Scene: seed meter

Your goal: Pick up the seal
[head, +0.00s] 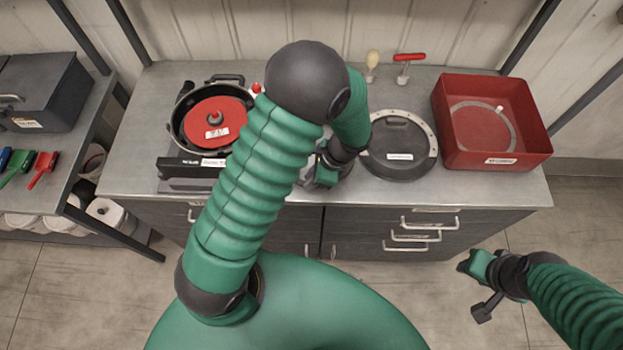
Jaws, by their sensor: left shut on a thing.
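My left arm arches over the bench, and its gripper (320,174) points down at the bench top near the front middle. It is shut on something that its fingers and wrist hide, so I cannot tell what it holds. A thin grey ring (513,128) with a small white tab lies flat in the red bin (541,137) at the right; it may be a seal. My left gripper is well to the left of this bin. My right gripper (484,308) hangs low in front of the bench, over the floor, and its finger opening is unclear.
A dark round lid (398,168) with a pale perforated rim lies right of my left gripper. A black housing with a red disc (213,133) stands at the left. A red T-handle tool (409,58) and a yellow-handled tool (372,60) are at the back.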

